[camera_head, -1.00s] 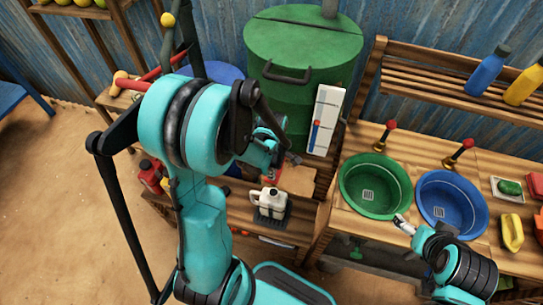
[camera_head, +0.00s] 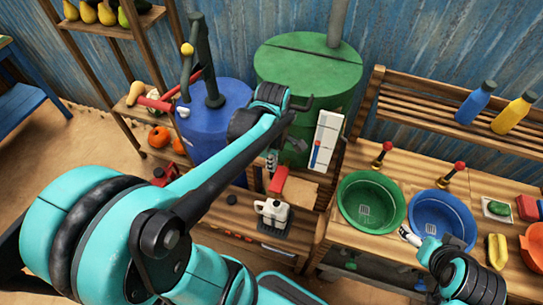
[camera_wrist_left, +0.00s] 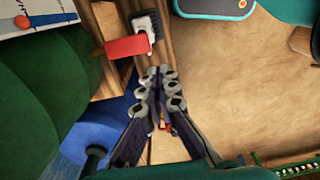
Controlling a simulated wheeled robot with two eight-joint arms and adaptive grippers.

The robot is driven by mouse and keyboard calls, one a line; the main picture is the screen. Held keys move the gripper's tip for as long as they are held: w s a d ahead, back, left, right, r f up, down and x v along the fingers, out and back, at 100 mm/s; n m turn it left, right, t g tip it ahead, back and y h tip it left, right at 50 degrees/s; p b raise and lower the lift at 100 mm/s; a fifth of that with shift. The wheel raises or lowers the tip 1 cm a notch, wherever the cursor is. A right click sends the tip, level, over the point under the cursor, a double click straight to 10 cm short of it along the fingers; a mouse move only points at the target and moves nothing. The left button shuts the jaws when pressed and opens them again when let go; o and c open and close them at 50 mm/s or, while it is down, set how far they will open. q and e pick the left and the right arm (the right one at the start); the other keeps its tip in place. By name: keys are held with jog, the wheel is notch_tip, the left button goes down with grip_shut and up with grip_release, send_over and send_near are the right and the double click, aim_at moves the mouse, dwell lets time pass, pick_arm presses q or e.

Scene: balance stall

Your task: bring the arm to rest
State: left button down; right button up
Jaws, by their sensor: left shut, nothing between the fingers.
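My left arm comes in from the lower left, with its forearm reaching up and right. My left gripper (camera_head: 293,142) is in front of the green drum (camera_head: 318,75), above the low wooden bench (camera_head: 232,222). In the left wrist view its fingers (camera_wrist_left: 161,88) are together with nothing between them. My right gripper (camera_head: 409,238) is at the front edge of the blue basin (camera_head: 443,220). It is small and partly hidden by its wrist, so its jaw state is unclear.
The green basin (camera_head: 371,203) sits on the counter. Sandy floor is open at left.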

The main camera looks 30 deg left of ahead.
pick_arm(q)
jog(key=shift+s+d+r, duration=0.1)
jog(key=shift+s+r, duration=0.1)
jog(key=shift+r, duration=0.65)
jog(key=d+f+m+t+b, duration=0.3)
jog(key=m+b, duration=0.1)
jog(key=m, duration=0.6)
jog(key=s+d+f+m+t+b, duration=0.1)
jog(key=d+f+m+t+b, duration=0.2)
jog(key=m, duration=0.7)
jog(key=shift+s+d+m+t+b, duration=0.3)
jog(key=shift+d+t+b, duration=0.45)
jog(key=shift+b, duration=0.5)
